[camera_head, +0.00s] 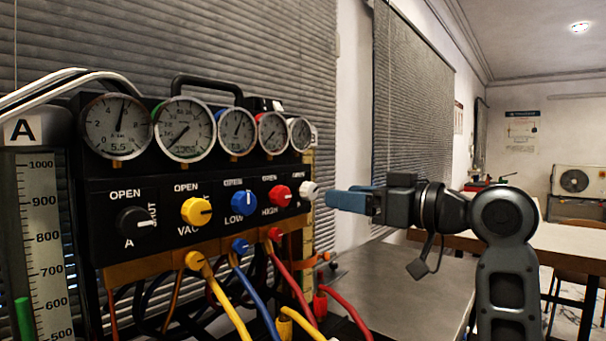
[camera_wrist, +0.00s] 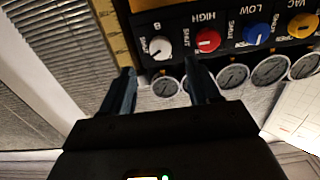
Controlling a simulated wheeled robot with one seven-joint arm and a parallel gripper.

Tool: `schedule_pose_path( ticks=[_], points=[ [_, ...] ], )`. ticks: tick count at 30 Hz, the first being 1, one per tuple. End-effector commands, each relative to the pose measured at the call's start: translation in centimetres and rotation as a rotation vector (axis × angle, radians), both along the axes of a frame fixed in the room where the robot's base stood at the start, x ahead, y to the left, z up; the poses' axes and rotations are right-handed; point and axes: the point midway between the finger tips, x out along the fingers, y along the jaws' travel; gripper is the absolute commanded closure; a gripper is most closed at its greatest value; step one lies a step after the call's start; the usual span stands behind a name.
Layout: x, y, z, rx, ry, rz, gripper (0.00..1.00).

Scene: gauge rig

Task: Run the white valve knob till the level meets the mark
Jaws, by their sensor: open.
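The white valve knob (camera_head: 308,190) is at the right end of the knob row on the black gauge panel (camera_head: 150,185). In the wrist view, which is upside down, the white knob (camera_wrist: 160,47) sits beside a letter B. My gripper (camera_head: 329,198) is open, its blue fingers pointing at the white knob from the right. In the wrist view my gripper (camera_wrist: 160,68) has a finger on either side of the knob's line, tips just short of it; I see no contact. A yellowish scale strip (camera_head: 308,225) stands behind the panel's right end. I cannot make out its level or mark.
Red (camera_head: 280,195), blue (camera_head: 243,203), yellow (camera_head: 196,211) and black (camera_head: 136,222) knobs line the panel, with gauges above and coloured hoses below. A white scale (camera_head: 43,240) labelled A stands at left, beside a green column (camera_head: 24,318). A grey tabletop (camera_head: 400,285) lies below my arm.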

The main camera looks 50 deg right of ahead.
Motion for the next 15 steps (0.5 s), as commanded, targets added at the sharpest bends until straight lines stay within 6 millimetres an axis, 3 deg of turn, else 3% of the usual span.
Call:
schedule_pose_path(
  ticks=[5,15],
  points=[
    [0.8,0.2,0.0,0.015,0.002,0.001,0.39],
    [5.9,0.4,0.0,0.012,0.001,0.001,0.39]
  ],
)
